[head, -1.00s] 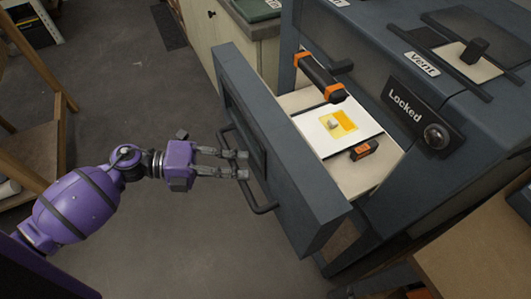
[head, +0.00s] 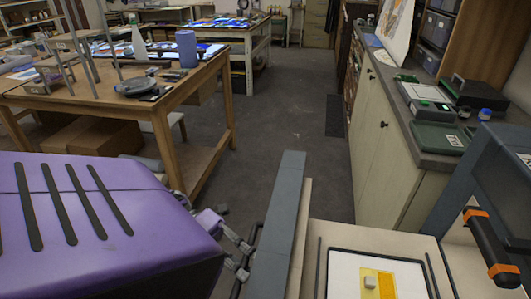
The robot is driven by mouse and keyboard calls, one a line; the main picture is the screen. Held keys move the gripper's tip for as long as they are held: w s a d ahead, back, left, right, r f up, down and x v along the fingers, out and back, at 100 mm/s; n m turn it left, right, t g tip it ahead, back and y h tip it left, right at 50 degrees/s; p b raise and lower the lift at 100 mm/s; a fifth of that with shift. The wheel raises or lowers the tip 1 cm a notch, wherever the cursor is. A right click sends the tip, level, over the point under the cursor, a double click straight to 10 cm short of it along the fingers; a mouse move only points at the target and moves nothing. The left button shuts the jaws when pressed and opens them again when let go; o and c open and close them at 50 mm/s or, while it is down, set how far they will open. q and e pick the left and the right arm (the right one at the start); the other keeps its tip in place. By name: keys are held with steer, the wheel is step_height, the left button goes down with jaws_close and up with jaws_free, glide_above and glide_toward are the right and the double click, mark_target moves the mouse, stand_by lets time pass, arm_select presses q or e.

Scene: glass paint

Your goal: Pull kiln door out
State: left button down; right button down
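The kiln door (head: 278,225) is a dark blue-grey slab, seen nearly edge-on at the lower middle of the head view. It stands out in front of the kiln, with the pale kiln shelf (head: 380,237) behind it. Its dark bar handle (head: 240,276) is on the left face, partly cut off below. My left gripper (head: 243,258) is beside the handle, its two fingers apart and reaching toward the door. Whether they touch the handle is unclear. My purple arm hides much of the lower left. My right gripper is not in view.
On the shelf, a white plate (head: 343,278) bears a yellow square with a small pale block. The kiln body (head: 472,165) with a black-and-orange bar (head: 490,245) is at right. A cabinet (head: 392,145) lines the right. A wooden table (head: 180,93) stands left. Floor (head: 290,115) between is clear.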

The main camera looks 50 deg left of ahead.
arm_select(q)
steer(key=shift+s+a, duration=0.45)
steer(key=shift+a, duration=0.15)
steer(key=c, duration=2)
jaws_free()
steer(key=shift+f, duration=0.1)
steer(key=shift+a, duration=0.1)
steer(key=v, duration=1.2)
